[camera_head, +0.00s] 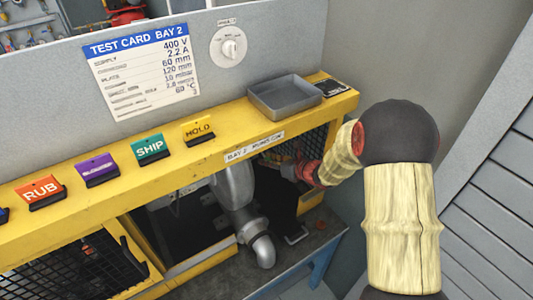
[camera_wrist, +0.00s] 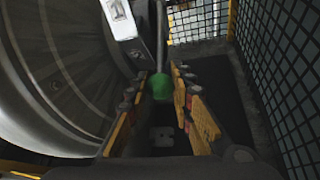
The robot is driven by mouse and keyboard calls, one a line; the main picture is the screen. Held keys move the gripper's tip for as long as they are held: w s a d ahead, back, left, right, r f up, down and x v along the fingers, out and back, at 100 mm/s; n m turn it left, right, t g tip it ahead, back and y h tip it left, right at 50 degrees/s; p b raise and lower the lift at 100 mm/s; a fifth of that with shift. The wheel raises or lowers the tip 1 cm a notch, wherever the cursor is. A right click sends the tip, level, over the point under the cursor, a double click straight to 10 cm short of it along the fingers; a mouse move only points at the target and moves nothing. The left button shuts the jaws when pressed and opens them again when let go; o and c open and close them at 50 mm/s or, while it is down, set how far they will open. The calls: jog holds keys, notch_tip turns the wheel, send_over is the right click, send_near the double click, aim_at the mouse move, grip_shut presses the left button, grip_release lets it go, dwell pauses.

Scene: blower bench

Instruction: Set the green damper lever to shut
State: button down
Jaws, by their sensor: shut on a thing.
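The green knob (camera_wrist: 161,87) of the damper lever is between the two fingers of my gripper (camera_wrist: 160,97) in the wrist view, and the gripper is shut on it. A thin dark rod runs up from the knob. A pale plate (camera_wrist: 123,22) with a small mark is beside the rod, next to the large grey round blower housing (camera_wrist: 60,75). In the head view my arm reaches under the yellow bench edge at the right. The lever is hidden there, so I cannot tell its set position.
Wire mesh panels (camera_wrist: 285,60) stand close on the right in the wrist view. The yellow bench ledge (camera_head: 110,185) carries label blocks and a grey tray (camera_head: 285,97) above the opening. A grey pipe elbow (camera_head: 262,250) stands in the opening.

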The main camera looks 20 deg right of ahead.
jog(key=shift+s+d+r+g+h+p, duration=0.15)
jog(key=shift+r+g+p, duration=0.4)
jog(key=shift+r+p, duration=0.85)
jog(key=shift+s+a+r+g+h+p, duration=0.1)
jog(key=shift+r+g+h+p, duration=0.35)
jog(key=shift+p, duration=1.65)
jog(key=shift+w+r+p, duration=0.2)
jog(key=shift+r+p, duration=0.55)
jog(key=shift+r, duration=0.25)
jog(key=c, duration=2)
grip_release()
jog(key=o, duration=0.4)
jog(key=shift+o, duration=0.2)
jog(key=shift+s, duration=0.1)
